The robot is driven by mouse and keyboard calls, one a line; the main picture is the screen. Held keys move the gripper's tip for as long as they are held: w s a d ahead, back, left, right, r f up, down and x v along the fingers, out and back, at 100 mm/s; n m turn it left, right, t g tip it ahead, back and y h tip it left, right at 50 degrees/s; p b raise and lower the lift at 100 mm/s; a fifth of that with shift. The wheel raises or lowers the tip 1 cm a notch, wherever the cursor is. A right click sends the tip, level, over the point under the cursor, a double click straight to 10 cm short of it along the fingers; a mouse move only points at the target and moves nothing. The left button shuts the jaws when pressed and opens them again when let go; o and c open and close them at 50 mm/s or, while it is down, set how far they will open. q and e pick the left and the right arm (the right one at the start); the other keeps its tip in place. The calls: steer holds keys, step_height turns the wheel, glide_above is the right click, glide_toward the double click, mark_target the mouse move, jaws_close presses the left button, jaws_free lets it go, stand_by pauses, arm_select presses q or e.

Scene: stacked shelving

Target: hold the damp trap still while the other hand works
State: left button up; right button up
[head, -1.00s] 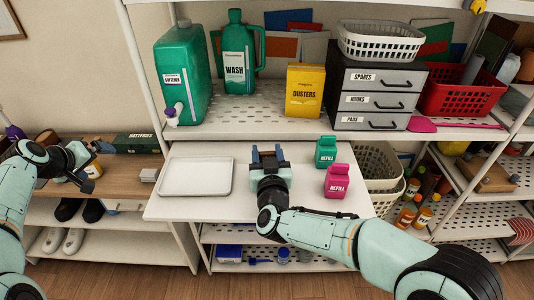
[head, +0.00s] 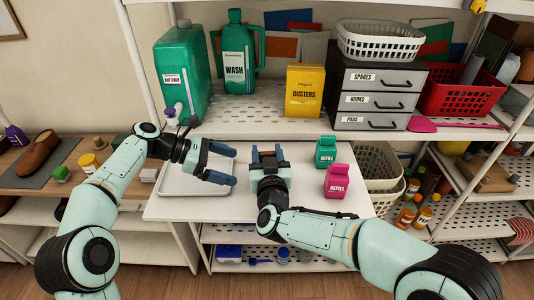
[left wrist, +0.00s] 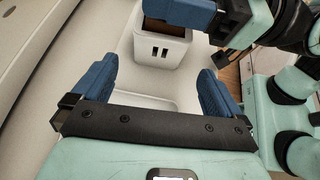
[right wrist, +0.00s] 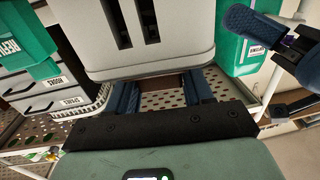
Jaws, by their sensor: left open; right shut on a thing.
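The damp trap is a white box with dark slots and a brownish top, seen in the left wrist view (left wrist: 165,52) and at the top of the right wrist view (right wrist: 150,45). In the head view my right gripper (head: 268,153) largely hides it. That gripper is shut on the damp trap over the white pull-out board (head: 210,207). My left gripper (head: 228,164) is open and empty. It is above the right part of the white tray (head: 168,185), its fingers pointing right toward the damp trap, apart from it.
A green refill bottle (head: 325,152) and a pink refill bottle (head: 338,181) stand on the board to the right. Above are a green softener jug (head: 182,70), a green wash jug (head: 235,60), a yellow dusters box (head: 305,92) and grey drawers (head: 375,101). The board's front is clear.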

arm_select(q)
steer(key=x, duration=0.9)
steer(key=shift+w+d+f, duration=0.1)
steer(key=shift+d+f, duration=0.1)
steer(key=shift+d, duration=0.15)
steer(key=c, duration=0.8)
steer(key=shift+o, duration=0.2)
